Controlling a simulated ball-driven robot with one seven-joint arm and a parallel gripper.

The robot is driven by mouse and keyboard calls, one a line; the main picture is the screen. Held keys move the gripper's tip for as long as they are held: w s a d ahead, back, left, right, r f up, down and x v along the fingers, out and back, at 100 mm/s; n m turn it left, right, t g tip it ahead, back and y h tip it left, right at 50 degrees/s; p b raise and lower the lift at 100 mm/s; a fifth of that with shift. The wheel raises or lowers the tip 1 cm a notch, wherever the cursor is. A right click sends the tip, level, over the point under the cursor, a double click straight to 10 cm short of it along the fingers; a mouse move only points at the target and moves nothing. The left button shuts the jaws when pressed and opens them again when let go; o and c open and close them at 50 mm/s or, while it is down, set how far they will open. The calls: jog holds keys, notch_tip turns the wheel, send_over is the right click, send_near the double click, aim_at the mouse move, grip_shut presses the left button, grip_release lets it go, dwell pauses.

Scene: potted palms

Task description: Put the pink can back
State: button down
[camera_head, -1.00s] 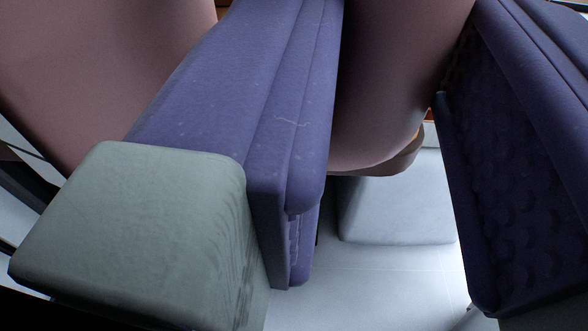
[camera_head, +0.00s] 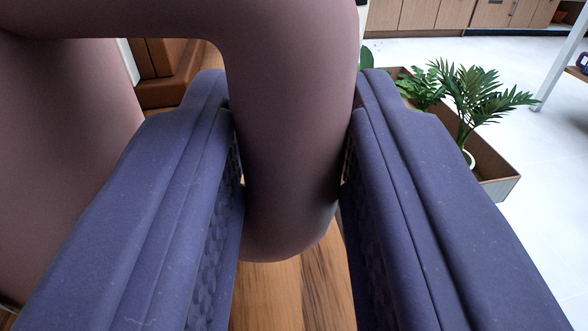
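The pink can (camera_head: 70,150) fills the left and centre of the view, very close and cut off by the frame. Its thick, dull-pink handle (camera_head: 295,130) arches over the top and comes down between the two purple fingers of my gripper (camera_head: 293,150). The fingers press against the handle from both sides, so my gripper looks shut on it. The rounded lower end of the handle hangs over a brown wooden surface (camera_head: 290,295). Whether the can's base touches anything is hidden.
A planter box (camera_head: 497,187) with green palms (camera_head: 475,95) stands on the white floor (camera_head: 555,215) at the right. Wooden cabinets (camera_head: 430,14) line the back. A brown wooden piece (camera_head: 170,70) shows at the upper left behind the can. Floor right of the planter is open.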

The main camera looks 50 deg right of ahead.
aim_at(292, 263)
jog(key=shift+a+f+b, duration=0.1)
jog(key=shift+f+b, duration=0.25)
jog(key=shift+f, duration=1.1)
jog(key=shift+f, duration=0.2)
jog(key=c, duration=0.8)
grip_release()
jog(key=shift+c, duration=0.2)
